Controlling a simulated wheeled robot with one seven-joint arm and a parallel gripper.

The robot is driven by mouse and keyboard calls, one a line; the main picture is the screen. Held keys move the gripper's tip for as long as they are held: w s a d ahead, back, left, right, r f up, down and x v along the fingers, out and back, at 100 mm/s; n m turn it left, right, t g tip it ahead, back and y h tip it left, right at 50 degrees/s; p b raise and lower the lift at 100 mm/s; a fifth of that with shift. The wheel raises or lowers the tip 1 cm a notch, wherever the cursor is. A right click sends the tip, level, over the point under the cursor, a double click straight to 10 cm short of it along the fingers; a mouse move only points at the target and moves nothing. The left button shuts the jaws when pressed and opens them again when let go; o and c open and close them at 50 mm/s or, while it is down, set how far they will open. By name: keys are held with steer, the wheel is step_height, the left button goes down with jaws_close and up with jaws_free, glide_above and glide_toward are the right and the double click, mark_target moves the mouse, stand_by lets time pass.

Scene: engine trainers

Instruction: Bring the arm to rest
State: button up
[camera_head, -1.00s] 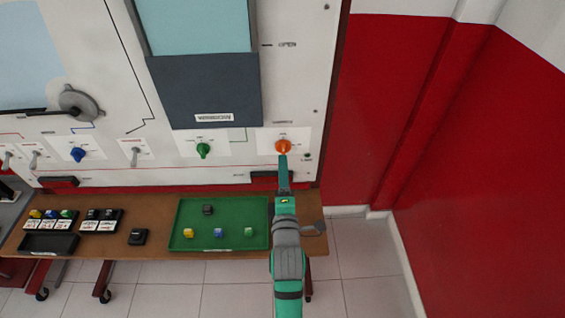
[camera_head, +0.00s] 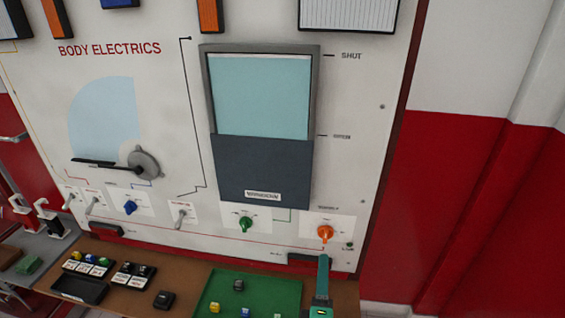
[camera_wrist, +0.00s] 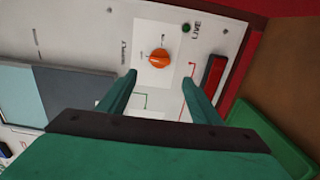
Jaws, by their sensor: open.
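My gripper (camera_wrist: 158,82) is open and empty in the wrist view, its two green fingers spread apart. In the head view my gripper (camera_head: 323,262) shows at the lower right, in front of the panel's lower edge and just below the orange knob (camera_head: 325,233). In the wrist view the orange knob (camera_wrist: 159,58) lies beyond the fingertips, apart from them. Most of my arm is below the head view's lower edge.
The Body Electrics panel (camera_head: 170,75) rises behind the gripper. Below it a brown table (camera_head: 185,275) carries a green tray (camera_head: 275,293) with small coloured pieces and black holders. A red and white wall (camera_head: 470,180) stands at the right.

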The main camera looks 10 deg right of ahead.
steer(key=s+a+f+m+g+y, duration=0.1)
steer(key=s+a+f+m, duration=0.2)
steer(key=s+a+f, duration=0.35)
steer(key=s+a+f+m+y, duration=0.2)
steer(key=s+a+f+m, duration=0.15)
steer(key=s, duration=0.55)
steer(key=s+a+m+y, duration=0.1)
steer(key=s+a+m, duration=0.2)
steer(key=s, duration=0.6)
steer(key=s+a+f+m+g+y, duration=0.1)
steer(key=s+a+m, duration=0.1)
steer(key=s+m, duration=0.3)
steer(key=s, duration=0.4)
steer(key=shift+s+a, duration=0.4)
steer(key=shift+m, duration=0.25)
